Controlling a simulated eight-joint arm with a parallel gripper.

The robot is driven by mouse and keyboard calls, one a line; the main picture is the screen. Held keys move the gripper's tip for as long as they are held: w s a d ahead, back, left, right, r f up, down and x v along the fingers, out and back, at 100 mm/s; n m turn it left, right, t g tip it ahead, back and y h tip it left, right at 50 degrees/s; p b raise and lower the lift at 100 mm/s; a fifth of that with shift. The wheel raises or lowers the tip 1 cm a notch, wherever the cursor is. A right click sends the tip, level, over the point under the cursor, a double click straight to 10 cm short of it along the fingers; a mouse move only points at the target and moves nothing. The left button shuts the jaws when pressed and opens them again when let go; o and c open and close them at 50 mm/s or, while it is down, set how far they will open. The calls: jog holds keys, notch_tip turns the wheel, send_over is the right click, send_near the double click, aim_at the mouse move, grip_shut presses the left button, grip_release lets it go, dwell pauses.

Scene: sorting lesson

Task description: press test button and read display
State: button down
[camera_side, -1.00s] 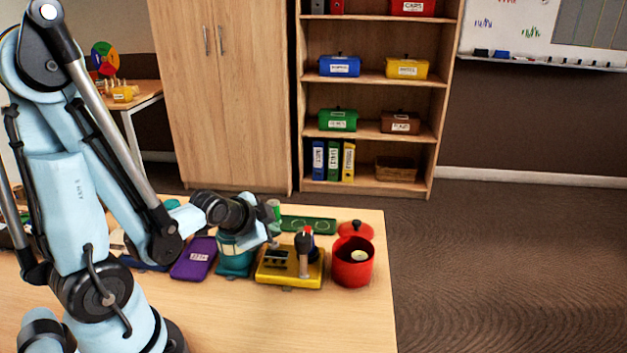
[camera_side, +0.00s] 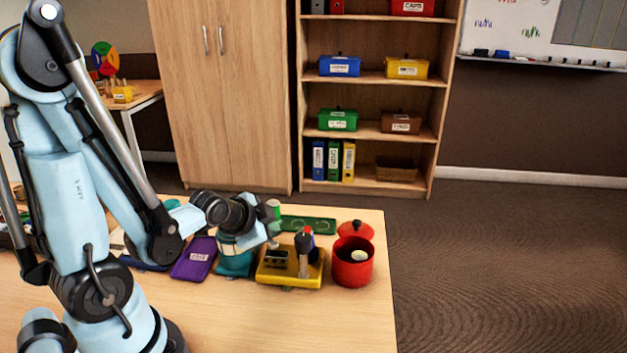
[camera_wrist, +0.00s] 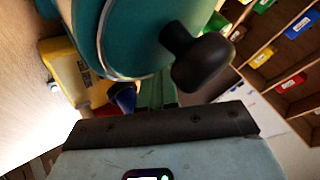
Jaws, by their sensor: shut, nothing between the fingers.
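The yellow test device (camera_side: 290,268) stands on the table near the right edge. It has a small dark display panel (camera_side: 277,257) and a grey post with a dark head and red top (camera_side: 304,240). The display is too small to read. In the wrist view the yellow device (camera_wrist: 68,70) is at the left, partly behind a teal pot (camera_wrist: 140,40). My gripper (camera_side: 268,230) is shut and empty, just left of and above the device, over the teal pot (camera_side: 234,264). Its fingertips are hard to make out, and I cannot tell whether it touches anything.
A red pot (camera_side: 353,265) stands close right of the device, with a red lid (camera_side: 356,230) behind it. A purple case (camera_side: 195,258) lies left of the teal pot. A green tray (camera_side: 308,224) lies behind. The front right tabletop is clear.

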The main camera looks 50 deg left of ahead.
aim_at(271, 246)
jog(key=shift+r, duration=0.1)
jog(key=shift+r, duration=2.4)
jog(key=d+r+n+h, duration=0.1)
jog(key=d, duration=0.2)
jog(key=s+d+r+n+g+h, duration=0.1)
jog(key=d+n, duration=0.1)
jog(key=d, duration=0.2)
jog(key=s+d+r+n+h, duration=0.1)
jog(key=d+r, duration=0.1)
jog(key=d, duration=0.1)
jog(key=shift+s+d+r+n+g, duration=0.1)
jog(key=shift+d+n+g, duration=0.2)
jog(key=shift+n, duration=0.1)
jog(key=shift+a, duration=0.1)
